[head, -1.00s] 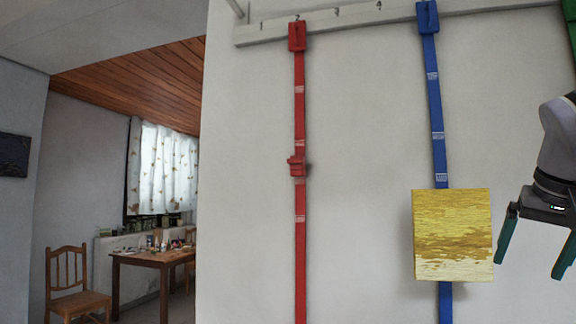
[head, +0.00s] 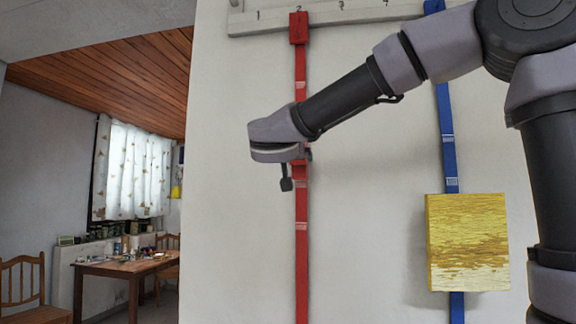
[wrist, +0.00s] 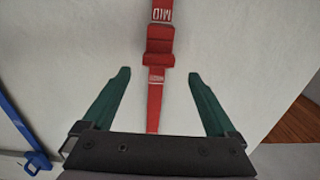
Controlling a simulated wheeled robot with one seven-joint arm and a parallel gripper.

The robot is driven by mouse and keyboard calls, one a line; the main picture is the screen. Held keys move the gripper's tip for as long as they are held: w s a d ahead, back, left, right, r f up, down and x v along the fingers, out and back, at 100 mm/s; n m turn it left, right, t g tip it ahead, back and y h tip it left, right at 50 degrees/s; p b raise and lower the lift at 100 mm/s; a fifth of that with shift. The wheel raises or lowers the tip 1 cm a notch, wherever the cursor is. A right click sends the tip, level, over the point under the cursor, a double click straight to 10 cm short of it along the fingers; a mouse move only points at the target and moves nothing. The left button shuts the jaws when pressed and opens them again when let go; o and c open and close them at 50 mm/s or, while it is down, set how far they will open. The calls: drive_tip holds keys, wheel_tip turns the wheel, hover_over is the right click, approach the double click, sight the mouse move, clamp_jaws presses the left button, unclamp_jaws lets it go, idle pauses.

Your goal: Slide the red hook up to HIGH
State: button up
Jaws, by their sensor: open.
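The red hook (wrist: 160,45) is a small red block on the red vertical strap (head: 301,250) on the wall. In the wrist view, a white label reading MID lies beyond the hook at the top edge, and another small label lies on its near side.
A blue strap (head: 447,135) with a yellow panel (head: 467,242) in front of it hangs to the right. A white rail (head: 345,14) runs along the top of the wall. A wooden table (head: 110,270) and chairs stand far left. My arm crosses the wall's upper right.

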sight(299, 163)
drive_tip(key=w, duration=0.3)
drive_tip(key=w+d, duration=0.1)
drive_tip(key=w, duration=0.2)
drive_tip(key=w+d, duration=0.1)
drive_tip(key=w, duration=0.3)
drive_tip(key=shift+w+d, duration=0.1)
drive_tip(key=shift+c, duration=0.3)
clamp_jaws()
